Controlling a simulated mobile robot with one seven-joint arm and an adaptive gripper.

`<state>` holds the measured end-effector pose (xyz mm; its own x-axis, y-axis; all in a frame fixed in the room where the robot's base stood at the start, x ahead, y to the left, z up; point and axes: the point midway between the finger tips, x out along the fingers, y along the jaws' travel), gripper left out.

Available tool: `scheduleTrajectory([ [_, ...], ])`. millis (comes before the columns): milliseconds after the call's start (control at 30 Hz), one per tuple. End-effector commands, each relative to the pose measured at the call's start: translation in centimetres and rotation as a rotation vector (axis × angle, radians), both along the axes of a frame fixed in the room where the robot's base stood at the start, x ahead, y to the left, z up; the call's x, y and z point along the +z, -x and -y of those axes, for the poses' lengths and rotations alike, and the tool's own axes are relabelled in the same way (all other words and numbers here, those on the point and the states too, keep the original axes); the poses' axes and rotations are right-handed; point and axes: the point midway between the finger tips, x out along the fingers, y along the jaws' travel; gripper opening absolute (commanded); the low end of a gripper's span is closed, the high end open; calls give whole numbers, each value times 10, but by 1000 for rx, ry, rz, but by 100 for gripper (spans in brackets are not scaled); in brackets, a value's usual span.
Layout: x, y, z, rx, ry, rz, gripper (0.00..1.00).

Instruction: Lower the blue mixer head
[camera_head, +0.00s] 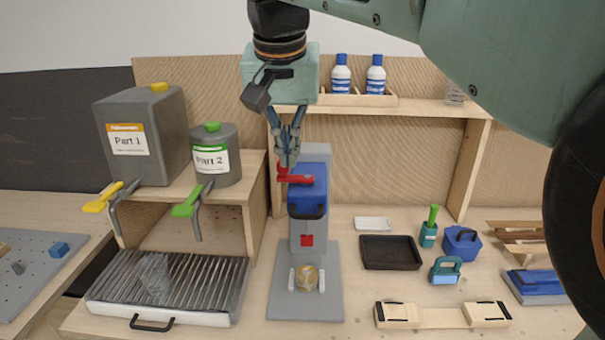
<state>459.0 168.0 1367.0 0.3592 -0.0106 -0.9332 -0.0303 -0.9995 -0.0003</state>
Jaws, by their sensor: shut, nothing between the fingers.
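The mixer stands in the middle of the bench on a grey base plate (280,296). Its blue head (308,188) has a dark handle (307,212) on the front and sits on a grey column. A red part (294,176) shows at the head's upper left. My gripper (285,164) points down at the head's upper left edge, right at the red part. It is shut and holds nothing. I cannot tell whether the fingertips touch the red part. A round patterned cup (307,278) sits on the base plate below the head.
Part 1 (143,137) and Part 2 (214,154) containers stand on a wooden shelf at left, above a grated tray (165,285). A black tray (391,252), a wooden clamp piece (442,315) and small tools lie at right. Bottles (341,74) stand on the rear shelf.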

Motion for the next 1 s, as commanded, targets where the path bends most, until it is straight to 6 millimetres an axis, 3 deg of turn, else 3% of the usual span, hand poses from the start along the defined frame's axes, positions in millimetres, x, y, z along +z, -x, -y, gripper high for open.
scheduleTrajectory([
  [233,-2,-1,1,-3,1,1,0],
  [367,-13,-6,2,-4,2,0,0],
  [800,-95,-37,3,-4,3,-2,0],
  [1000,-122,-43,3,-3,2,0,0],
])
